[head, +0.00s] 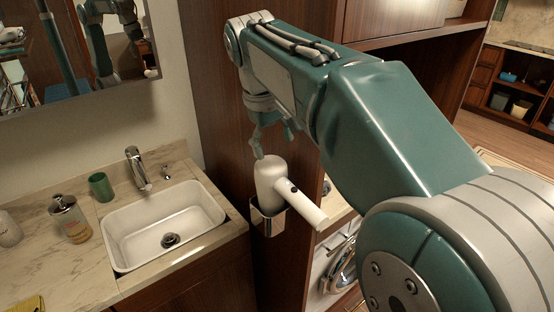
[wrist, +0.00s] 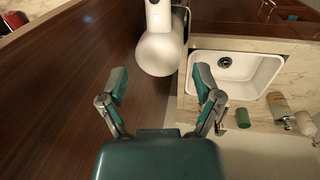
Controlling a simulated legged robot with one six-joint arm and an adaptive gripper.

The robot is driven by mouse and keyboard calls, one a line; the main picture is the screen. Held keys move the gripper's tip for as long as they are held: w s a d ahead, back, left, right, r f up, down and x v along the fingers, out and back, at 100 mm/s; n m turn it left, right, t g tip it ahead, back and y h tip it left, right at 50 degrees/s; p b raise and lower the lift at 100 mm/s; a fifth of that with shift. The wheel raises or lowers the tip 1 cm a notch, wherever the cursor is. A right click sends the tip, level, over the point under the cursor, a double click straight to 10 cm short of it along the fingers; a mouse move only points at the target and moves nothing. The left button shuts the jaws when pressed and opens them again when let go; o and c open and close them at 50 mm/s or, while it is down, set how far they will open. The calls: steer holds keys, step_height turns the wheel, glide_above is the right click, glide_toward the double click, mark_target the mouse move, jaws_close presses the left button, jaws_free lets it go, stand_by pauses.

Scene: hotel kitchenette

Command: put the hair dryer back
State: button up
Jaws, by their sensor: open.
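The white hair dryer (head: 272,182) sits in a metal holder (head: 267,220) on the side of the dark wood cabinet, right of the sink. Its handle points to the lower right in the head view. In the wrist view the hair dryer (wrist: 160,45) is at the top centre, with its rounded end toward my gripper. My gripper (wrist: 160,88) is open and empty, its two fingers apart just short of the dryer.
A white sink (head: 165,228) with a faucet (head: 137,167) is set in the marble counter to the left. A green cup (head: 101,187) and a soap dispenser (head: 70,219) stand beside it. A mirror (head: 60,55) hangs above. The dark wood panel (head: 225,130) rises close behind my gripper.

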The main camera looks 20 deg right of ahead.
steer(key=s+f+m+t+y, duration=0.1)
steer(key=s+f+t, duration=0.1)
steer(key=s+f, duration=0.4)
steer(key=s+a+f+m+t+y, duration=0.1)
steer(key=s+f, duration=0.5)
steer(key=s, duration=0.6)
steer(key=shift+a+f+m+t, duration=0.15)
steer(key=shift+a+m+t, duration=0.15)
steer(key=shift+m+t, duration=0.5)
stand_by(0.5)
